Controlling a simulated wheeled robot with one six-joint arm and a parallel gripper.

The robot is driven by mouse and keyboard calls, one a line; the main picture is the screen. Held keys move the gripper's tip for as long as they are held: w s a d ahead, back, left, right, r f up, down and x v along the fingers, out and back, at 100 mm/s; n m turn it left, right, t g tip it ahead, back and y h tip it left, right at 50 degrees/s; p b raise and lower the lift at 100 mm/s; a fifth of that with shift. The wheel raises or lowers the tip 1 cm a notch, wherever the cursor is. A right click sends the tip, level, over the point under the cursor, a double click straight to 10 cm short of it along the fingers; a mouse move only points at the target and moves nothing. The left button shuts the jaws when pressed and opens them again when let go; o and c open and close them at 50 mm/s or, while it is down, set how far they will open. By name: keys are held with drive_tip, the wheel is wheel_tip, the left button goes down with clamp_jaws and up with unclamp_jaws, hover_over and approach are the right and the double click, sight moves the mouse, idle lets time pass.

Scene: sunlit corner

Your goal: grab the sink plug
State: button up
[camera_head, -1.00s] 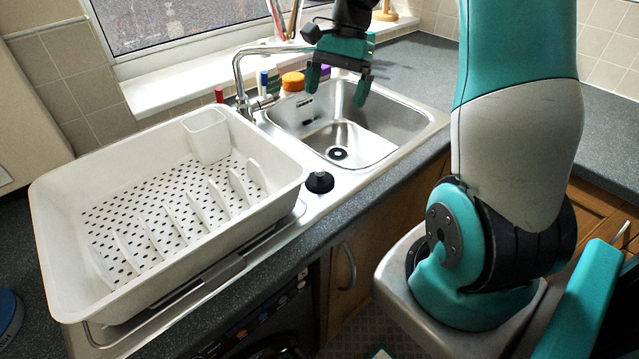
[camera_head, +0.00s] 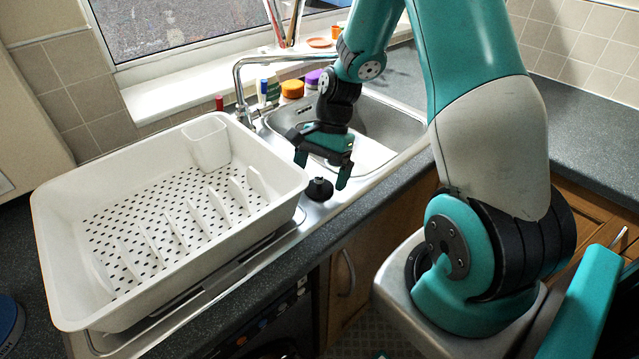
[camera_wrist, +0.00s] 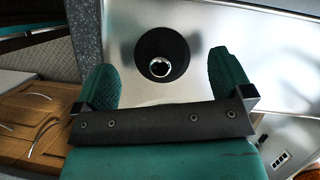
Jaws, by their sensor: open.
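The sink plug (camera_head: 319,189) is black and round with a raised knob. It sits on the steel ledge between the white dish rack and the sink basin. In the wrist view the plug (camera_wrist: 162,55) shows from above, with a shiny ring on its knob. My gripper (camera_head: 322,172) is open and points down above the plug. In the wrist view the plug lies ahead of and between the two teal fingers of my gripper (camera_wrist: 166,75). The fingers do not appear to touch it.
The white dish rack (camera_head: 62,225) stands close on the left. The tap (camera_head: 240,85) and an orange-lidded jar (camera_head: 292,89) are behind. The sink basin (camera_head: 385,120) is partly hidden by my arm. The grey worktop (camera_head: 590,140) at right is clear.

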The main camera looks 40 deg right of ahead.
drive_tip(key=shift+x, duration=0.95)
drive_tip(key=shift+c, duration=0.5)
drive_tip(key=c, duration=0.9)
